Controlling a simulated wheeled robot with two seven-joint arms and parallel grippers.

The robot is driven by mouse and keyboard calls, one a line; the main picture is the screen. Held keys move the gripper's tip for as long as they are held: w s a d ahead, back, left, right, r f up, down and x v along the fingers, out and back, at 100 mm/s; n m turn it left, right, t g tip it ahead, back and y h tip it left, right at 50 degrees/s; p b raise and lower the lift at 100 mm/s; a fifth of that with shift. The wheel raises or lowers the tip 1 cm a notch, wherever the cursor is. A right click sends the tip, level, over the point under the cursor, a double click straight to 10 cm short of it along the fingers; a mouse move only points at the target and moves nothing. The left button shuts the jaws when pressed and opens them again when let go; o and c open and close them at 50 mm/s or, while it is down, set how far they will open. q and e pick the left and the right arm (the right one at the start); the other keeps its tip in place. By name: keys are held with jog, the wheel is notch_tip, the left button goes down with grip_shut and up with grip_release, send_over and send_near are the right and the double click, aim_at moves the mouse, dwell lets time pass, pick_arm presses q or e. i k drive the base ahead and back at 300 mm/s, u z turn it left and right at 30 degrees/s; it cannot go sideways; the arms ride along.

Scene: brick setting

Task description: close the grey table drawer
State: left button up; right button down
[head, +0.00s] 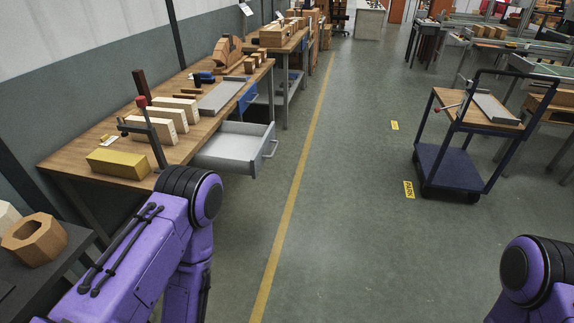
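The grey table drawer (235,151) is pulled out from under the front side of the wooden workbench (200,130) in the head view. It looks empty, and its bar handle (271,141) faces right toward the aisle. My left arm comes in at the lower left, with its purple and black joint below and a little left of the drawer, apart from it in the picture. My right arm shows only at the lower right edge. Neither gripper is in view.
The bench holds pale blocks (160,122), a yellow block (119,163), a red-knobbed clamp (152,135) and a grey plate (221,95). A blue drawer (248,97) is farther along. A blue cart (455,170) stands right. The aisle floor (340,200) is clear.

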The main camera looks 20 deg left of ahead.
aim_at(239, 148)
jog(key=u, duration=0.45)
jog(key=i, duration=0.9)
jog(key=u, duration=0.8)
